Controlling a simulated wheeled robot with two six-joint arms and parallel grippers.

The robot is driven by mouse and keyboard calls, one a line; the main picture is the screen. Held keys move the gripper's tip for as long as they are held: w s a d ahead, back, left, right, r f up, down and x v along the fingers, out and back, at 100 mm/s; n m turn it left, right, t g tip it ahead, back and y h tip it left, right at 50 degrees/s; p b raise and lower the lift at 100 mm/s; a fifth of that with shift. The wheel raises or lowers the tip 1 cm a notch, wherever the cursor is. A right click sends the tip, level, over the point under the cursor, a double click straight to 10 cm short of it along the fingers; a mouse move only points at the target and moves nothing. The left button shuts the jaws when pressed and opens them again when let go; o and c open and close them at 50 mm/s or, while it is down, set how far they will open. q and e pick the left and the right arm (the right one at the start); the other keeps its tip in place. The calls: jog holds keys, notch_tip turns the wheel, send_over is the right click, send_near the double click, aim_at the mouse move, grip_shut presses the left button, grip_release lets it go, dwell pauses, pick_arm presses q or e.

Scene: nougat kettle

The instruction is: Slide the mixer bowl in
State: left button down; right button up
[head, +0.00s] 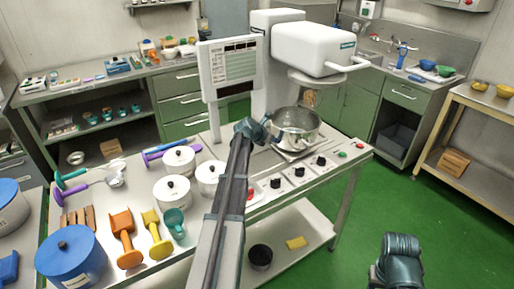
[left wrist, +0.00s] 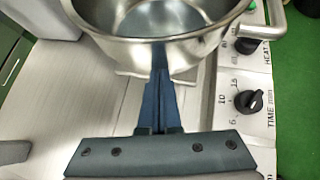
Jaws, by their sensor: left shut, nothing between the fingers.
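The steel mixer bowl (head: 295,128) sits upright on a low plate in front of the mixer, below and in front of the white mixer head (head: 313,49). My left gripper (head: 262,128) is at the bowl's left front side. In the left wrist view the gripper (left wrist: 159,78) is shut and empty, its fingertips close against the near wall of the bowl (left wrist: 150,37); I cannot tell whether they touch. A bowl handle (left wrist: 262,25) shows at the upper right there. My right arm (head: 397,262) shows at the lower right of the head view; its fingers are not visible.
A control panel with dark knobs (head: 299,172) lies along the table's front edge. White lidded pots (head: 179,160) and orange and yellow scoops (head: 125,238) stand to the left. A white board (head: 229,67) stands behind my left arm. The green floor (head: 425,190) at right is clear.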

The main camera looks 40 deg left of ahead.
aim_at(298, 136)
pick_arm(q)
jog(key=w+d, duration=0.1)
jog(key=w, duration=0.2)
jog(key=w+d, duration=0.1)
jog(key=w, duration=0.2)
jog(key=w+d, duration=0.1)
jog(key=w, duration=0.2)
jog(key=shift+d, duration=0.3)
jog(key=shift+w+d, duration=0.1)
jog(key=shift+w, duration=0.05)
jog(key=shift+r, duration=0.1)
